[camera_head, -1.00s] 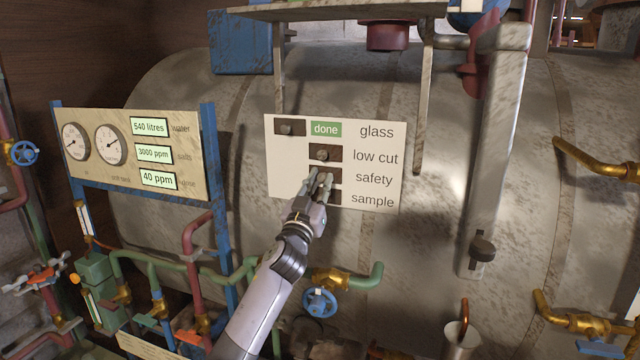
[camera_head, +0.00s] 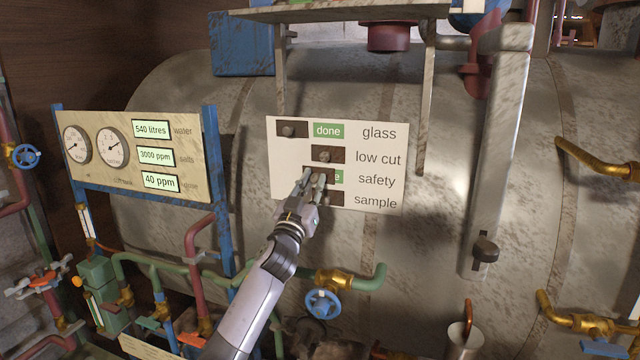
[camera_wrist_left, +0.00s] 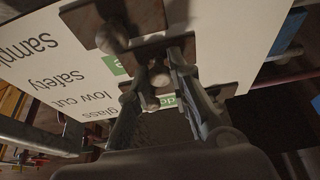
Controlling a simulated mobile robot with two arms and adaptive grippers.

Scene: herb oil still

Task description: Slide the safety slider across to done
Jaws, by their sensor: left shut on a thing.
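The safety slider (camera_head: 328,173) is a dark brown plate in the third row of a white panel (camera_head: 285,187). A green strip (camera_head: 339,177) with the end of a word shows just right of it, beside the "safety" label. My left gripper (camera_head: 313,180) is shut on the slider's knob and covers part of the plate. In the left wrist view the knob (camera_wrist_left: 159,76) sits between the two fingers, in front of the safety plate (camera_wrist_left: 150,51), and a piece of green shows beside the plate. My right gripper is not in view.
The glass slider (camera_head: 291,129) stands at the left with a full green "done" beside it. The low cut slider (camera_head: 328,155) and sample slider (camera_head: 336,198) are close above and below my fingers. A gauge board (camera_head: 190,185) stands left; a blue valve (camera_head: 323,303) is below.

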